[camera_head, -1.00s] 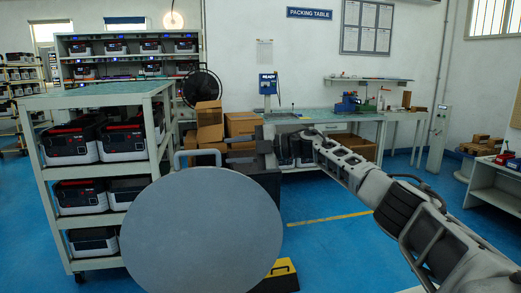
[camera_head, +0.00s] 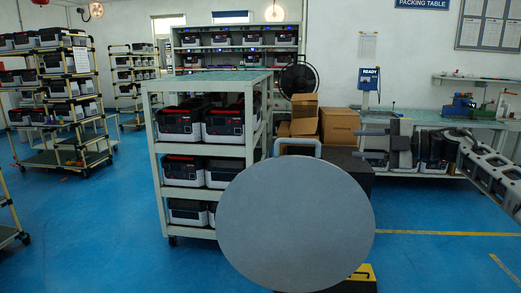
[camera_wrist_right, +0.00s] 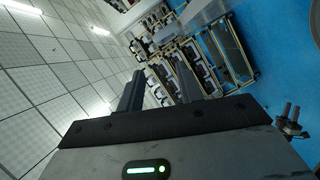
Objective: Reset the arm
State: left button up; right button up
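My right gripper (camera_head: 368,145) is in the head view at the right of centre, in front of the packing table. Its two grey fingers point left and stand apart with nothing between them. In the right wrist view the same gripper (camera_wrist_right: 166,90) shows both dark fingers apart and empty. My right arm comes in from the right edge. My left arm does not show in the head view. A small dark two-pronged shape (camera_wrist_right: 290,113) at the right of the wrist view may be my left gripper, but it is too small to judge.
A rack cart (camera_head: 158,180) with several boxed units stands left of centre. Cardboard boxes (camera_head: 340,125) are piled behind my gripper's left side. The packing table (camera_head: 475,124) is at the right. Yellow-framed racks (camera_head: 92,100) stand far left. Blue floor (camera_head: 90,220) is clear at left.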

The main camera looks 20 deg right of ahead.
jog(key=w+a+f+y, duration=0.1)
jog(key=a+f+y, duration=0.1)
jog(key=a+f, duration=1)
jog(key=s+a+f+m+t+h, duration=0.1)
jog(key=s+a+f+m+t, duration=0.1)
jog(key=s+a+f+m, duration=0.35)
jog(key=s+a+f+m+t+h, duration=0.1)
jog(key=s+a+f+m, duration=0.15)
jog(key=a+f, duration=0.5)
jog(key=s+a+f+m+g+h, duration=0.1)
jog(key=s+f+m+h, duration=0.3)
jog(key=s, duration=0.8)
jog(key=s+a+f+m+g+h, duration=0.1)
jog(key=s+f+m+h, duration=0.3)
jog(key=s+f+m, duration=0.5)
jog(key=s+g, duration=0.1)
jog(key=s, duration=0.2)
jog(key=shift+a+f+g+h, duration=0.15)
jog(key=shift+a+g+h, duration=0.25)
jog(key=shift+s, duration=0.1)
